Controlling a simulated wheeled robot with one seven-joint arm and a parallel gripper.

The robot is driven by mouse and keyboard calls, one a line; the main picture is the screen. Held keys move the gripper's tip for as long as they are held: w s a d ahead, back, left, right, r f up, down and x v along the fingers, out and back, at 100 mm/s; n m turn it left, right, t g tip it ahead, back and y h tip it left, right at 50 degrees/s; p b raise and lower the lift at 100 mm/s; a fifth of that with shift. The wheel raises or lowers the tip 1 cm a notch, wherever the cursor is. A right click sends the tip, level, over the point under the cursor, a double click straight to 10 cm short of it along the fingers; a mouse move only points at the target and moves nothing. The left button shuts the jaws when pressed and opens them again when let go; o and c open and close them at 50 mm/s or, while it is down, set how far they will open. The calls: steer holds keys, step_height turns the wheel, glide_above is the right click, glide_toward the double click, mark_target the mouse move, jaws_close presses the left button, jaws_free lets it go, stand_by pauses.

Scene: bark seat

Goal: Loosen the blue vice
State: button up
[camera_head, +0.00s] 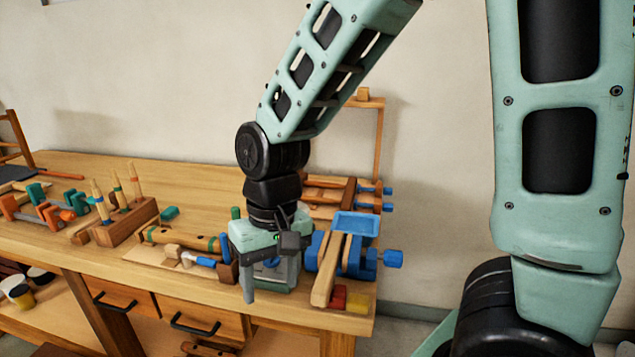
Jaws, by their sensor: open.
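The blue vice (369,262) sits at the right end of the wooden workbench. It has wooden jaw boards, a blue tray-like top and a blue knob sticking out to the right. My gripper (266,280) hangs pointing down just left of the vice, at the front of the bench. It is open. I see nothing held between the fingers. My wrist and gripper body hide part of the bench and things behind.
A blue-handled tool (203,261) and a wooden piece lie left of my gripper. Red (337,297) and yellow (358,303) blocks lie in front of the vice. A wooden rack (377,140) with blue-knobbed clamps stands behind. More tools and a wooden holder (125,222) are further left.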

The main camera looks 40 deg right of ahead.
steer(key=w+d+r+m+p, duration=0.3)
steer(key=w+d+m, duration=0.3)
steer(key=d, duration=0.4)
steer(key=m+h+p, duration=0.1)
steer(key=m, duration=0.2)
glide_above(331, 264)
steer(key=f, duration=1.1)
steer(key=f+b, duration=0.1)
steer(key=f, duration=0.5)
steer(key=shift+w+a, duration=0.15)
steer(key=shift+w, duration=0.15)
steer(key=shift+r, duration=0.1)
steer(key=c, duration=1.2)
steer(key=shift+o, duration=0.2)
steer(key=shift+s, duration=0.2)
steer(key=o, duration=1.5)
steer(key=shift+c, duration=0.2)
